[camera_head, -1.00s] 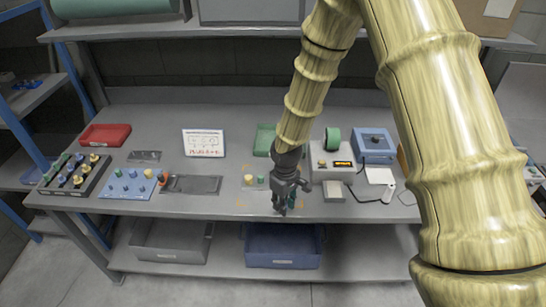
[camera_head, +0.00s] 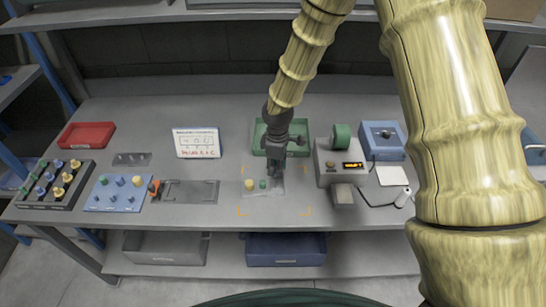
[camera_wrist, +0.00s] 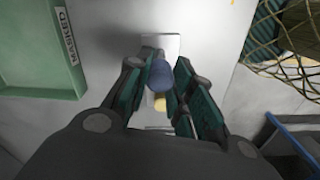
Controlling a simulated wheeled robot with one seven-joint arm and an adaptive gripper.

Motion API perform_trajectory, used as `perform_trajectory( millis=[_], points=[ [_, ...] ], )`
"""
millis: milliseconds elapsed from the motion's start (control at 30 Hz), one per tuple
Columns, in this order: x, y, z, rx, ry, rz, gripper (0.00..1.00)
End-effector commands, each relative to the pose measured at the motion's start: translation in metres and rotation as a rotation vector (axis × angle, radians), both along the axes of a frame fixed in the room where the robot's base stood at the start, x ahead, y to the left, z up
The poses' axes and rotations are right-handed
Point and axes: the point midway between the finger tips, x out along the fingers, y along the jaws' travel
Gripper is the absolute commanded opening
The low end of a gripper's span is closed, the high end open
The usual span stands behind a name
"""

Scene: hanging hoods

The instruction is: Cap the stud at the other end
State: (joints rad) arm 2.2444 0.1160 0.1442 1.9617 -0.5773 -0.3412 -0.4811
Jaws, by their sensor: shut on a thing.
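A small light plate (camera_head: 262,192) lies on the bench inside orange corner marks. My gripper (camera_head: 275,177) points down at the plate's right end. In the wrist view my gripper (camera_wrist: 165,88) is shut on a blue cap (camera_wrist: 161,74), with the plate (camera_wrist: 172,42) below it and the yellow cap (camera_wrist: 159,103) showing past it. The stud at the right end is hidden, and I cannot tell whether the blue cap touches it.
A green tray (camera_head: 297,127) stands behind my gripper, and a grey device with a lit display (camera_head: 340,178) stands to the right. A blue board with pegs (camera_head: 117,204), a dark cap rack (camera_head: 40,202) and a red tray (camera_head: 72,142) are left. The front strip of bench is clear.

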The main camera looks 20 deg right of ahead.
Motion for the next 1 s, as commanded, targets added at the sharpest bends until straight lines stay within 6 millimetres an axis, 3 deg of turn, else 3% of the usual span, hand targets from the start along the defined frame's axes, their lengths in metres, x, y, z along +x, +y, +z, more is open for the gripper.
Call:
perform_trajectory(
  millis=[700, 1000],
  points=[
    [0.000, 0.000, -0.040, 0.000, 0.000, -0.001, 0.13],
    [0.000, 0.000, -0.045, 0.000, 0.000, -0.001, 0.13]
  ],
)
